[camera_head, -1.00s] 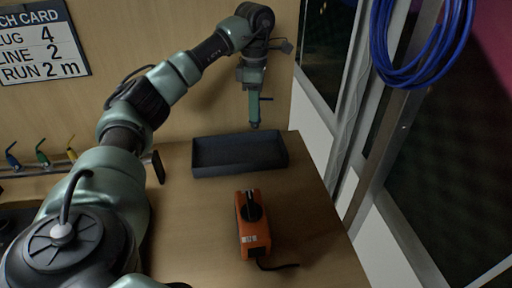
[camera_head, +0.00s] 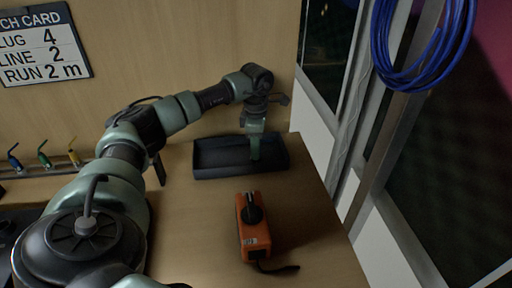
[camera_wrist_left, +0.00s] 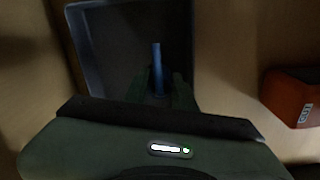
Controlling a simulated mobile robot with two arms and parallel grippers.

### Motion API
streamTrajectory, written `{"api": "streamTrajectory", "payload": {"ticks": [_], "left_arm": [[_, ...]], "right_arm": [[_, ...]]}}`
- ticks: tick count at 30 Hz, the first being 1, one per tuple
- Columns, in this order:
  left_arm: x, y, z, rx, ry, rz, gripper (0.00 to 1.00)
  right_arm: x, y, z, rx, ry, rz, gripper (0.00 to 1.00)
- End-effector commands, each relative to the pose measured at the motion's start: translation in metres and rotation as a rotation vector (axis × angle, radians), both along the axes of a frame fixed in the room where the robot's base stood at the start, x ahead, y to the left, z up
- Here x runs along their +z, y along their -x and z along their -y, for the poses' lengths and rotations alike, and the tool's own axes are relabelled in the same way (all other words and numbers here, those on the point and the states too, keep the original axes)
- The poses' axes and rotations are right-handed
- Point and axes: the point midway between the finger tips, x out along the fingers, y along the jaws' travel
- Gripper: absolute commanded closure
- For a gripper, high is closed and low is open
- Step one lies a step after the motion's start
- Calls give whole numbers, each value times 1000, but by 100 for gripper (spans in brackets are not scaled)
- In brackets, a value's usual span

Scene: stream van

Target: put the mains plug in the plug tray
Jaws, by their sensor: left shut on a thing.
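The plug tray (camera_head: 213,170) is a dark, shallow, open rectangular tray on the wooden bench. My left gripper (camera_head: 254,157) points down with its fingertips inside the tray's outline, right of its middle. It is shut on the mains plug, of which a slender blue part (camera_wrist_left: 157,68) shows between the fingers in the left wrist view. The rest of the plug is hidden or too dark to make out. The tray wall (camera_wrist_left: 80,50) also shows in the wrist view. I cannot tell whether the plug touches the tray floor. My right gripper is not in view.
An orange box (camera_head: 256,235) with a black knob and short dark cable stands in front of the tray. It also shows in the wrist view (camera_wrist_left: 290,97). Several coloured toggles (camera_head: 43,158) sit at the left. A blue cable coil (camera_head: 405,70) hangs at the upper right.

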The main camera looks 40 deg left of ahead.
Motion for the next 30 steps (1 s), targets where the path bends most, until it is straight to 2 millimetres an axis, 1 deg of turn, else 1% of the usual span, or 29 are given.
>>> {"api": "streamTrajectory", "payload": {"ticks": [6,7,8,9,18,22,26,30], "left_arm": [[-3,0,0,-1,0,0,100],[-3,0,0,-1,0,0,71],[-3,0,0,-1,1,1,63],[-3,0,0,-1,0,0,52],[-2,0,0,-1,0,0,52],[6,-1,0,-1,1,2,52],[27,-1,0,-2,1,6,52],[58,-2,0,-2,0,6,52]], "right_arm": [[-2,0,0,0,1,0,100],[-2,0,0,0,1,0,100],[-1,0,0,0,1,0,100],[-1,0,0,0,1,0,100],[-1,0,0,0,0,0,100],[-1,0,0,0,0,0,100],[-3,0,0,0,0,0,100],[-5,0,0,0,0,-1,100]]}}
